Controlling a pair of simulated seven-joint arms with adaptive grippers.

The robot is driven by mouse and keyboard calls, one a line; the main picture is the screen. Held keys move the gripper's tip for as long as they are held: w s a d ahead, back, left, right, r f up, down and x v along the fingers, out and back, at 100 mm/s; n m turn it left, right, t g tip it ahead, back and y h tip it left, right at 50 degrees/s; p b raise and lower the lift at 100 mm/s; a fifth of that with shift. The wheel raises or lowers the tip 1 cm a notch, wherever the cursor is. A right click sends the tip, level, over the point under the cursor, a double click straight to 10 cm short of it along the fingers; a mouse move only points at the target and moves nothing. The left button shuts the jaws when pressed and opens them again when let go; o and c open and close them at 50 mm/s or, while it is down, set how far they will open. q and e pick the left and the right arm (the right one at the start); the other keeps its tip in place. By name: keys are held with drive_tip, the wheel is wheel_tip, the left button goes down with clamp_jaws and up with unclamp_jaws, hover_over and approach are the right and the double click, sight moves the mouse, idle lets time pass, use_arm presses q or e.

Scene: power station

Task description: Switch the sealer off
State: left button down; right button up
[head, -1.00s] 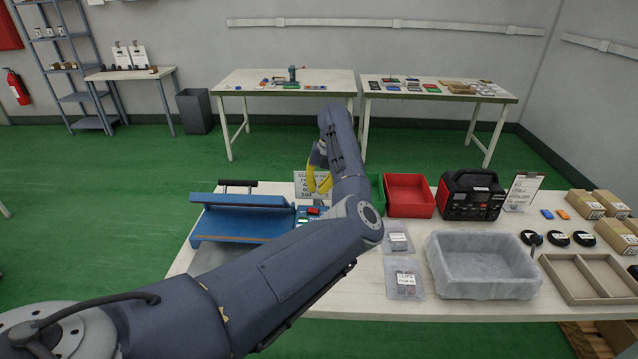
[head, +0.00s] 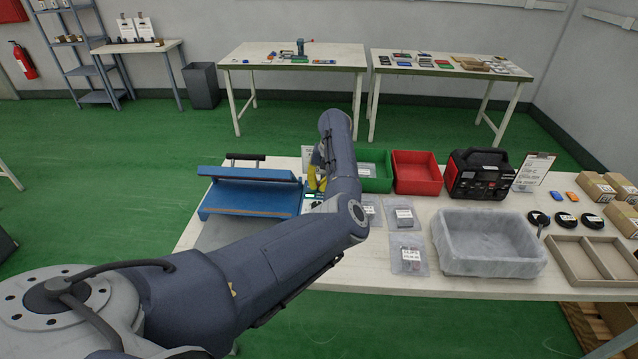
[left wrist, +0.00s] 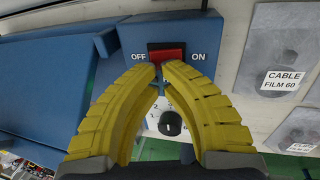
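The blue sealer (head: 250,192) stands at the left end of the table, with its upper arm raised. In the left wrist view its blue control box (left wrist: 190,30) carries a red rocker switch (left wrist: 166,50) between the words OFF on the left and ON on the right. A black dial (left wrist: 170,123) shows below the switch between my fingers. My left gripper (left wrist: 162,67) has its yellow fingertips together at the switch's lower edge. I cannot tell whether they touch it, or which side is pressed in. In the head view my left arm mostly hides the control box. My right gripper is not in view.
Bagged parts (head: 408,254) lie right of my left arm. Behind are a green bin (head: 376,184), a red bin (head: 417,172) and a black-and-red power unit (head: 480,174). A grey lined tray (head: 490,268) stands farther right. A sign stands behind the sealer, partly hidden by my arm.

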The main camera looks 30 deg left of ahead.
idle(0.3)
use_arm(q)
drive_tip(key=shift+a+f+h, duration=0.1)
drive_tip(key=shift+f+h, duration=0.15)
drive_tip(key=shift+h, duration=0.15)
drive_tip(key=shift+s+f+t+h, duration=0.15)
drive_tip(key=shift+t+h, duration=0.25)
drive_tip(key=shift+s+a+f+t+h, duration=0.15)
drive_tip(key=shift+t+h, duration=0.35)
drive_tip(key=shift+h, duration=0.5)
drive_tip(key=shift+w+d, duration=0.45)
drive_tip(key=shift+d, duration=0.4)
